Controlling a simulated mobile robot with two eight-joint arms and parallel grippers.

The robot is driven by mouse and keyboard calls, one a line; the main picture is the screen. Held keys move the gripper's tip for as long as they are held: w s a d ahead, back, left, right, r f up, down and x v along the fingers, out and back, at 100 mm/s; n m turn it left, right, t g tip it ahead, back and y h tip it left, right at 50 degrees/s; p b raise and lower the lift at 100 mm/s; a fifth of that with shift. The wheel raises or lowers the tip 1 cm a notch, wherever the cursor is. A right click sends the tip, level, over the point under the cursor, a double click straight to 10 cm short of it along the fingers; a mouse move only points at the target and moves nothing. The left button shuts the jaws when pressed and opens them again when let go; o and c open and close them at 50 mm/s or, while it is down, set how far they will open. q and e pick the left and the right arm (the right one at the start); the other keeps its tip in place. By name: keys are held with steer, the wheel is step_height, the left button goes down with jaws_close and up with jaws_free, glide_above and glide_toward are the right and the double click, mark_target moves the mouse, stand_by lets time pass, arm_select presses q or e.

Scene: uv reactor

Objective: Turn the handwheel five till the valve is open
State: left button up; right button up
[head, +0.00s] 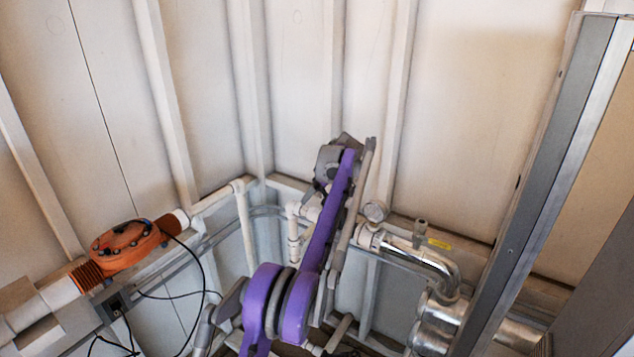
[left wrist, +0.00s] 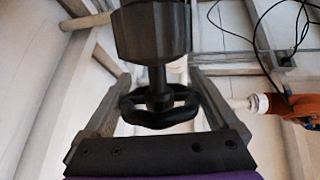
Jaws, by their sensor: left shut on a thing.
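A black handwheel (left wrist: 160,118) shows in the left wrist view, with its hub and stem leading up into a dark valve body (left wrist: 152,32). My left gripper (left wrist: 160,76) has one finger on each side of the wheel and is shut on its rim. In the head view my purple left arm reaches up to the pipework in the corner. The fingers and the wheel cannot be made out there, hidden by or lost against the wrist. My right gripper is in neither view.
An orange flow meter (head: 125,243) with black cables sits on the left pipe. A grey post (head: 545,180) stands at the right. Panelled walls close the corner.

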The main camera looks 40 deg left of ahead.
arm_select(q)
steer(key=shift+s+n+g+p, duration=0.2)
steer(key=shift+n+g+p, duration=0.25)
steer(key=shift+g, duration=0.65)
steer(key=shift+s+d+f, duration=0.1)
steer(key=o, duration=1)
steer(key=shift+s, duration=0.1)
